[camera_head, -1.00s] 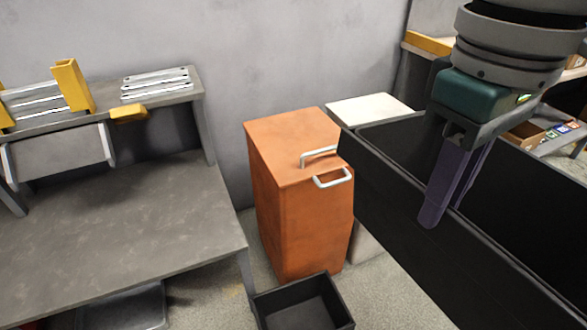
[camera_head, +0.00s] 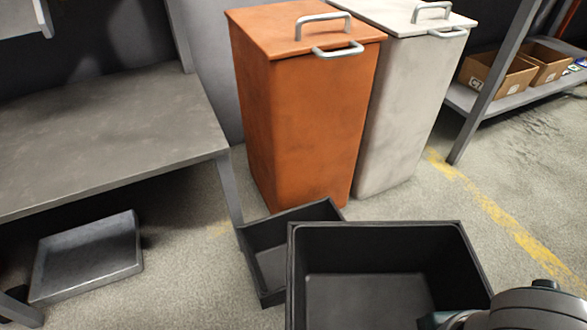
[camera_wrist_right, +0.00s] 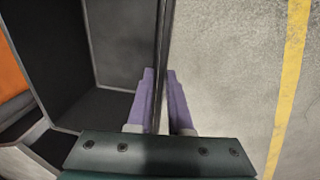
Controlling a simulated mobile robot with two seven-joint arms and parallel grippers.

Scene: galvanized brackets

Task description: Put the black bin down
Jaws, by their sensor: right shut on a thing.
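The black bin (camera_head: 375,250) is open-topped and empty. It looks level, low over the floor at the bottom centre of the head view; I cannot tell whether its base touches the floor. My right gripper (camera_wrist_right: 160,74) is shut on the bin's side wall, one purple finger on each side of it. The bin's inside (camera_wrist_right: 123,45) lies left of the fingers in the right wrist view. In the head view only part of my right arm shows at the lower right, and the fingertips are hidden. My left gripper is in neither view now.
A smaller dark bin (camera_head: 262,238) stands on the floor close to the left of the black bin. Behind are an orange lidded bin (camera_head: 305,125) and a white one (camera_head: 405,110). A grey table (camera_head: 100,130) is left. Floor with a yellow line (camera_head: 505,222) is clear right.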

